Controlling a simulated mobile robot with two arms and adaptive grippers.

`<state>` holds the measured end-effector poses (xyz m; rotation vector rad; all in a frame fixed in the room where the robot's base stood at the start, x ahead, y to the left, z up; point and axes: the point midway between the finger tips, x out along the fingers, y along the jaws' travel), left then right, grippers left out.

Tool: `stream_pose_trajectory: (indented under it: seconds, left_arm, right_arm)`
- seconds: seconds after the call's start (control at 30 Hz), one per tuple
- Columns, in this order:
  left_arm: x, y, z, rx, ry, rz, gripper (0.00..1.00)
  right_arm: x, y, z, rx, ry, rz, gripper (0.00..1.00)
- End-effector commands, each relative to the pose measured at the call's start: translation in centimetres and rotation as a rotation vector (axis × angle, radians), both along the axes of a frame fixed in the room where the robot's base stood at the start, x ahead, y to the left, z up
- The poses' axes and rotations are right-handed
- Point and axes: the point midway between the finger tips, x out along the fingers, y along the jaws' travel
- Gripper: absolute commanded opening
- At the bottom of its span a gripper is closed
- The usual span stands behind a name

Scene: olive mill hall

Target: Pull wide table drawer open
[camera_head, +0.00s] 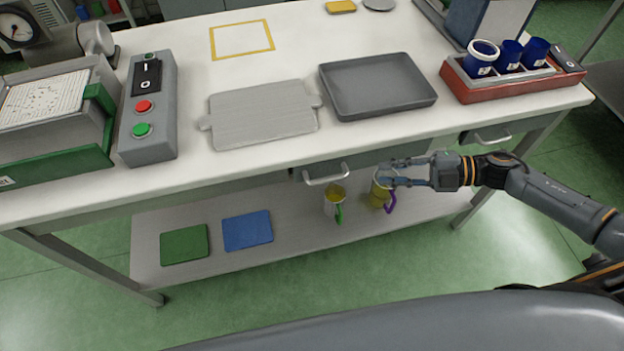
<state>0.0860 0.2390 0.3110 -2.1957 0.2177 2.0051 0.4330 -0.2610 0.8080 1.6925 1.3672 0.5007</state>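The wide table drawer (362,165) is under the front edge of the white table, below the grey tray. It looks closed. Its pale bar handle (326,177) shows near the drawer's left end, with nothing holding it. My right gripper (382,172) is to the right of this handle, in front of the drawer's lower right part. Its two fingers point left and are apart, with no object seen held between them. The gripper hides part of the drawer front; I cannot tell whether it touches it. My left gripper is not in view.
A smaller drawer handle (493,139) is at the right. A grey tray (428,98) and red cup rack (515,90) stand above.

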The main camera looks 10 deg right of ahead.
Motion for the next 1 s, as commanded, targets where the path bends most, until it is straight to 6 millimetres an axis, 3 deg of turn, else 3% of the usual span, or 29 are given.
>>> stream_pose_trajectory:
  seconds: [0.1,0.27,0.7,1.0]
  left_arm:
    - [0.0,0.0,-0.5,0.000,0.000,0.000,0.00]
    - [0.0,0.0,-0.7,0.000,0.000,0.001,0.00]
    - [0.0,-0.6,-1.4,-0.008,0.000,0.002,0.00]
    - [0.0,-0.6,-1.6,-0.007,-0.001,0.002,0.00]
  right_arm:
    - [-0.8,0.5,0.2,-0.011,-0.004,0.051,0.21]
    - [-0.4,2.3,-0.1,-0.008,-0.007,0.053,0.21]
    - [2.1,10.7,-2.0,-0.007,-0.008,0.051,0.21]
    - [2.8,13.2,-2.6,-0.011,-0.006,0.049,0.21]
